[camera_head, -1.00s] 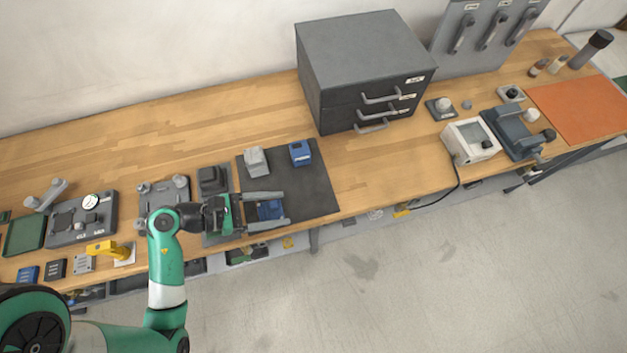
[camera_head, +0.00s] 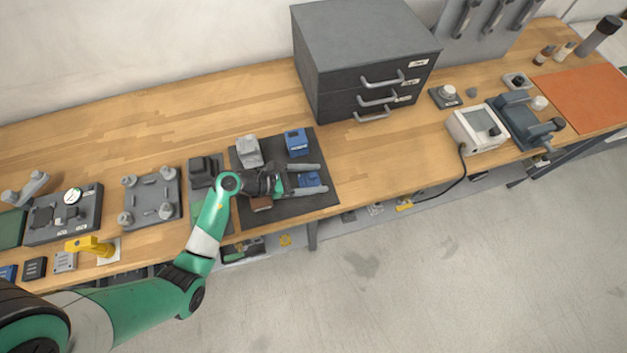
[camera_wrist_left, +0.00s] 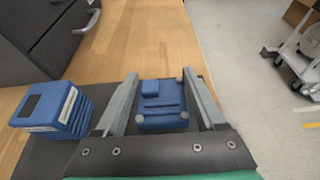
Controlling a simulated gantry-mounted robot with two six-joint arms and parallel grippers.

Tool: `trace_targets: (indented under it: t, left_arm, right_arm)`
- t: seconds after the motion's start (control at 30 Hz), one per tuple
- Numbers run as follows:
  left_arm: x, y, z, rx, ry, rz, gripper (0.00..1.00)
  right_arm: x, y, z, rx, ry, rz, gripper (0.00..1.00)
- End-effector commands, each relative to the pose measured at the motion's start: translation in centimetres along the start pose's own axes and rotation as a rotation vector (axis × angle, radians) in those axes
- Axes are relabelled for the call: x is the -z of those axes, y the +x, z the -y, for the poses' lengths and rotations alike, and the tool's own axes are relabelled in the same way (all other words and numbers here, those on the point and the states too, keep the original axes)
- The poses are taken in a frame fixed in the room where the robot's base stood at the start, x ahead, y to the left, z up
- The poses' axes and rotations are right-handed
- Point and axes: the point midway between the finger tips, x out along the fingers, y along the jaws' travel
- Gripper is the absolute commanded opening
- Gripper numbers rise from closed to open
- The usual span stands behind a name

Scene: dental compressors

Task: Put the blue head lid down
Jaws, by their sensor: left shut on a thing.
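The blue head lid (camera_head: 308,180) is between the fingers of my left gripper (camera_head: 322,178), over the right part of the dark mat (camera_head: 322,198). In the left wrist view the lid (camera_wrist_left: 162,118) shows a stepped top with grey round corners, between the two grey fingers of the gripper (camera_wrist_left: 160,76). The gripper is shut on it. I cannot tell whether the lid touches the mat. My right gripper is not in view.
A finned blue block (camera_head: 296,141) and a grey block (camera_head: 248,151) stand on the mat's back part. A brownish piece (camera_head: 261,204) lies near the wrist. A drawer cabinet (camera_head: 365,65) stands behind. Bare wood (camera_head: 385,165) lies right of the mat.

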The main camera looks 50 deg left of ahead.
Motion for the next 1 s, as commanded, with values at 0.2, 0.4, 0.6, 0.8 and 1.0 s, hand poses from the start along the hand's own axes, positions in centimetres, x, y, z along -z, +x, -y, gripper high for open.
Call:
trace_targets:
  t: [0.2, 0.4, 0.6, 0.8, 1.0]
  left_arm:
    - [1.87, 0.72, 0.01, -0.001, -0.001, 0.001, 0.08]
    - [2.09, 0.8, 0.02, 0.0, -0.002, 0.001, 0.08]
    - [2.17, 0.81, 0.03, 0.0, -0.002, 0.0, 0.97]
    - [2.17, 0.81, 0.04, 0.0, -0.002, 0.0, 1.0]
    - [1.97, 0.73, 0.04, 0.0, -0.001, 0.0, 1.0]
  right_arm:
    - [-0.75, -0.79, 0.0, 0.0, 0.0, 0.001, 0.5]
    - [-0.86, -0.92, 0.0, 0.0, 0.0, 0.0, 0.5]
    - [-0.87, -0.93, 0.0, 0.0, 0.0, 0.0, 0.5]
    - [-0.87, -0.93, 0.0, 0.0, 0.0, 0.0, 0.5]
    - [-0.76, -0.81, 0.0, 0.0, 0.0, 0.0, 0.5]
